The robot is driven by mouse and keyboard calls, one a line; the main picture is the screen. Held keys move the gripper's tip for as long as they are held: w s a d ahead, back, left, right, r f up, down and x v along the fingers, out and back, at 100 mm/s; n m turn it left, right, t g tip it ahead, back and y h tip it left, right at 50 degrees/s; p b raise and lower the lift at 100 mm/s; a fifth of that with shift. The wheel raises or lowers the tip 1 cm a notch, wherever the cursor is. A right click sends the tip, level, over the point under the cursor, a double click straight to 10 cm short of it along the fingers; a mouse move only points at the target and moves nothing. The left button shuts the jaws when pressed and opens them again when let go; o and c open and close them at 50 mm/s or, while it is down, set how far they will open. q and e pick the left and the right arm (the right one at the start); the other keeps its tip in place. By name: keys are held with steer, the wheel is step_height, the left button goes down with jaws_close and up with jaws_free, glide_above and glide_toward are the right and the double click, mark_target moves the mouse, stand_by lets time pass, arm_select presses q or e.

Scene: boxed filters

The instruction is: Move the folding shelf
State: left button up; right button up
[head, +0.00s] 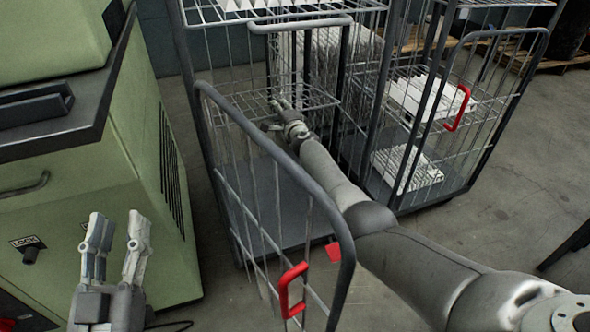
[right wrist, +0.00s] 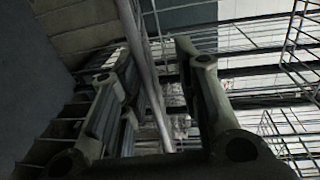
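The folding shelf appears to be the wire grid shelf (head: 322,97) inside the left roll cage, lying roughly level at mid height. My right arm reaches in through the cage's open front, and my right gripper (head: 279,108) is at this shelf, small in the head view. In the right wrist view its two fingers (right wrist: 160,75) stand apart, with a grey bar (right wrist: 146,75) showing between them. I cannot tell whether they touch the shelf. My left gripper (head: 118,228) is open and empty at the lower left, away from the cage, in front of the green machine.
The left cage's front gate (head: 284,180), with a red latch (head: 291,290), stands close to my right arm. A second cage on the right holds white boxed filters (head: 408,168) and has a red latch (head: 457,108). A green machine (head: 130,200) bounds the left side.

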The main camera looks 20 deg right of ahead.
step_height(320, 180, down, 10)
steer(key=s+t+b, duration=0.1)
steer(key=s+b, duration=0.1)
steer(key=b, duration=1.1)
steer(key=s+f+p, duration=0.1)
steer(key=s+p, duration=0.8)
steer(key=s, duration=0.3)
steer(key=shift+f+n+p, duration=0.2)
steer(key=shift+n+p, duration=0.1)
steer(key=shift+p, duration=0.05)
steer(key=shift+a, duration=0.1)
